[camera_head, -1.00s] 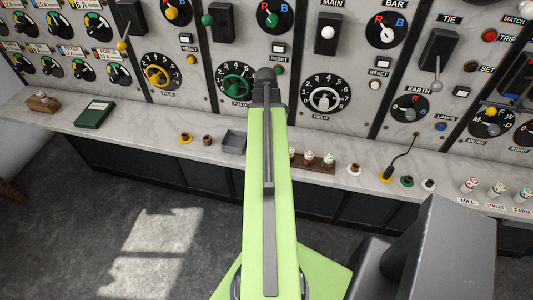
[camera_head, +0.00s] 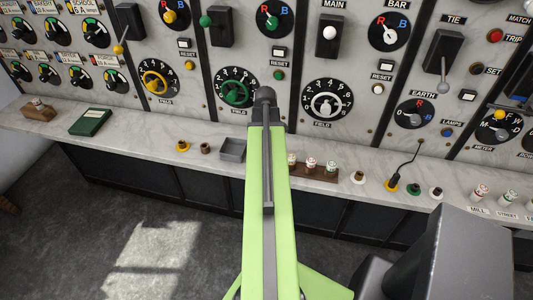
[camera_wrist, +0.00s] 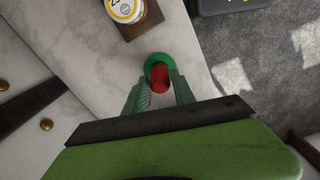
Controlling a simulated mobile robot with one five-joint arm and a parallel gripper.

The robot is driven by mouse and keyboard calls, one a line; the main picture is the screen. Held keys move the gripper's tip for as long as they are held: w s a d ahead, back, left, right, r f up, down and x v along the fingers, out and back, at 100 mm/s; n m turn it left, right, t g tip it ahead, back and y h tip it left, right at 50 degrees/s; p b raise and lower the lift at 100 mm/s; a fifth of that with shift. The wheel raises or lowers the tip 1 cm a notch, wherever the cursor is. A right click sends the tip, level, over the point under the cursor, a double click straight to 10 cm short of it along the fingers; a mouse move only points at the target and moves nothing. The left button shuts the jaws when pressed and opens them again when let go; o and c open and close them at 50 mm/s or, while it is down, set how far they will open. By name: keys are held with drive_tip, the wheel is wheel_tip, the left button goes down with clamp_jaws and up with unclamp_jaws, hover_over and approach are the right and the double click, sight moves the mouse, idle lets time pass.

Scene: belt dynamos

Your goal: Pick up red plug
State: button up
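In the wrist view, the red plug (camera_wrist: 160,78) stands in a green ring (camera_wrist: 158,62) on the pale marble counter. My gripper (camera_wrist: 158,88) has its two green fingers on either side of the plug, with a narrow gap showing at each side. The plug's lower part is partly hidden by the gripper. In the head view I do not see the red plug or my gripper's fingers; my green arm covers part of the counter there.
A wooden block with a white fuse (camera_wrist: 125,10) lies close beyond the plug. In the head view, a grey tray (camera_head: 232,150) and a fuse rack (camera_head: 318,172) flank my arm. The dial panel (camera_head: 300,70) stands behind the counter.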

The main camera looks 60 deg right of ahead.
clamp_jaws()
drive_tip(key=shift+r, duration=0.1)
drive_tip(key=shift+r+p, duration=0.3)
drive_tip(key=shift+p, duration=0.1)
wheel_tip(320, 180, up, 4)
drive_tip(key=p, duration=0.3)
drive_tip(key=shift+f+p, duration=0.1)
drive_tip(key=shift+p, duration=0.3)
drive_tip(key=s+d+r+p, duration=0.3)
drive_tip(key=s+r+p, duration=0.3)
drive_tip(key=s, duration=0.5)
drive_tip(key=shift+d+r, duration=0.2)
drive_tip(key=shift+d, duration=0.05)
drive_tip(key=shift+f, duration=0.1)
